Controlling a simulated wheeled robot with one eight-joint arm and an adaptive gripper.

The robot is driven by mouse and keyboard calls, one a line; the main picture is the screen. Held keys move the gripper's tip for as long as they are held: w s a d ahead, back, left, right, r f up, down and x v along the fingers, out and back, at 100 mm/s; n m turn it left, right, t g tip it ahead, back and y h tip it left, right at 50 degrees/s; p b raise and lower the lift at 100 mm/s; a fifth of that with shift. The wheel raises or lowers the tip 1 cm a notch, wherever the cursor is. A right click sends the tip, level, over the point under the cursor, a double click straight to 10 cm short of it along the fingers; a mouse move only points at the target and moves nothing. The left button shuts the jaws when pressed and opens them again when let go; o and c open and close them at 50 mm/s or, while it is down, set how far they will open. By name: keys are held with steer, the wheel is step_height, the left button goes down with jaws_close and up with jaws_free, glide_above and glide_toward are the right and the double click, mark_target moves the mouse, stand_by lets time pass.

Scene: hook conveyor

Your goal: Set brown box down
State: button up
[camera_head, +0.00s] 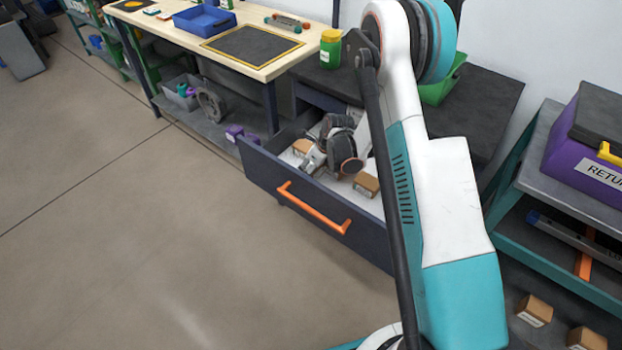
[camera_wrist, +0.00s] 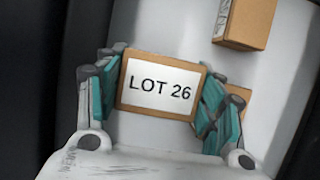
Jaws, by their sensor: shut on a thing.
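A brown box (camera_wrist: 122,92) with a white "LOT 26" label is between the teal-padded fingers of my gripper (camera_wrist: 159,90) in the wrist view. The fingers are shut on its left and right sides. In the head view, my gripper (camera_head: 319,158) is inside the open dark drawer (camera_head: 275,178), over its pale floor. I cannot tell whether the held box touches the floor. Two other brown boxes show in the wrist view, one at the top right (camera_wrist: 245,24) and one partly hidden behind the right finger (camera_wrist: 241,93).
Brown boxes lie in the drawer left (camera_head: 301,147) and right (camera_head: 366,186) of my gripper in the head view. The drawer has an orange handle (camera_head: 312,208). A workbench (camera_head: 285,65) stands behind left, a shelf (camera_head: 520,215) with a purple bin at right.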

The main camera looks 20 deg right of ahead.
step_height(320, 180, down, 4)
steer(key=shift+f+b, duration=0.25)
steer(key=shift+b, duration=0.55)
steer(key=shift+r, duration=0.1)
steer(key=o, duration=1.2)
